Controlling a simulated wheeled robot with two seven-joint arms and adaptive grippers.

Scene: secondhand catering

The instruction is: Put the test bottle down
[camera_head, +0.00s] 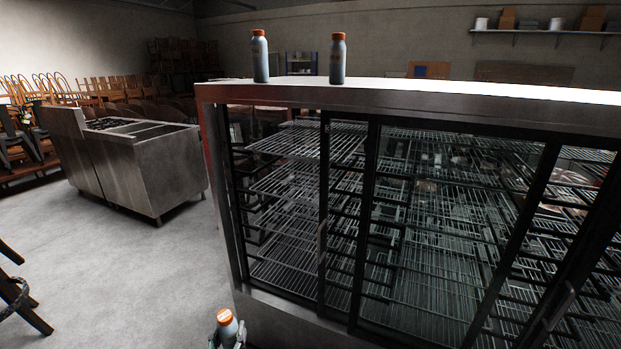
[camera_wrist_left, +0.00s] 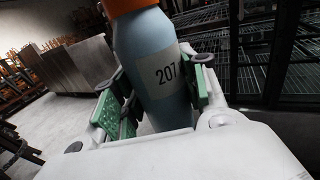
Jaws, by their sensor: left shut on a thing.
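The held test bottle (camera_head: 227,325) has a grey-blue body and an orange cap. It shows at the bottom of the head view, in front of the fridge's lower edge. In the left wrist view the bottle (camera_wrist_left: 155,65) fills the middle and carries a white label reading 207. My left gripper (camera_head: 228,341) is shut on it, with green finger pads (camera_wrist_left: 160,95) on both sides of its body. Two similar bottles with orange caps, one on the left (camera_head: 260,60) and one on the right (camera_head: 338,62), stand upright on top of the fridge. My right gripper is not in view.
A glass-door display fridge (camera_head: 420,95) with wire shelves fills the right side; its flat top is clear right of the bottles. A steel catering unit (camera_head: 150,170) stands at left. Stacked chairs (camera_head: 110,92) line the back left. Grey floor (camera_head: 110,260) is open between.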

